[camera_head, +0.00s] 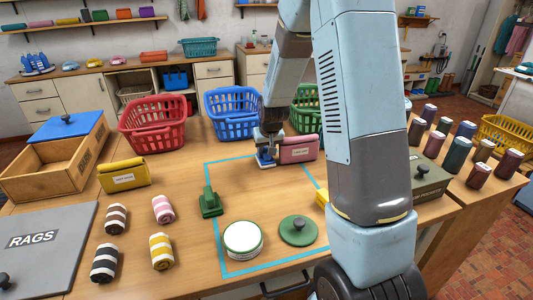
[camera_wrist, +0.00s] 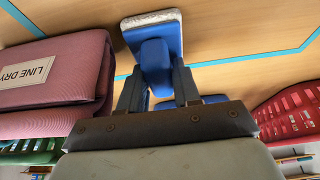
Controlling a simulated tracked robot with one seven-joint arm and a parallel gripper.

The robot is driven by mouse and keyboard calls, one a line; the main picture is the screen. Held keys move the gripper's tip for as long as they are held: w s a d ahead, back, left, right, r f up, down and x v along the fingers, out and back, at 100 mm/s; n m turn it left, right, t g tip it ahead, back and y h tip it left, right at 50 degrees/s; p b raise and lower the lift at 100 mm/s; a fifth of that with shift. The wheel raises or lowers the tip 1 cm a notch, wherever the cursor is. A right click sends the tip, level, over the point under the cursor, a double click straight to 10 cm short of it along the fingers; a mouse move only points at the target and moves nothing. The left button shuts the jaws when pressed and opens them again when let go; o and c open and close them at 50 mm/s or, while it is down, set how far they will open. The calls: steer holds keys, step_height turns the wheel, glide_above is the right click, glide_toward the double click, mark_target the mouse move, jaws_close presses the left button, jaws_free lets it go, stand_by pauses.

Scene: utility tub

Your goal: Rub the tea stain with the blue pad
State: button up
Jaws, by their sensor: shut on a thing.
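My gripper (camera_head: 266,152) is shut on the blue pad (camera_head: 265,162), near the back edge of the blue-taped area on the bench. In the wrist view the blue pad (camera_wrist: 153,42), with a whitish scrubbing face, sits by its raised grip between the two fingers (camera_wrist: 157,88). I cannot tell whether the pad touches the bench. I cannot make out a tea stain in either view; my arm hides part of the taped area.
A pink "LINE DRY" bundle (camera_head: 298,149) lies close right of my gripper. Within the tape are a green pad (camera_head: 210,202), a white round container (camera_head: 243,239) and a green knobbed lid (camera_head: 298,231). Red (camera_head: 153,124) and blue (camera_head: 232,109) baskets stand behind.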

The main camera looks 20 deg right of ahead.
steer(key=shift+w+f, duration=0.15)
steer(key=shift+r, duration=3)
steer(key=shift+r, duration=1.55)
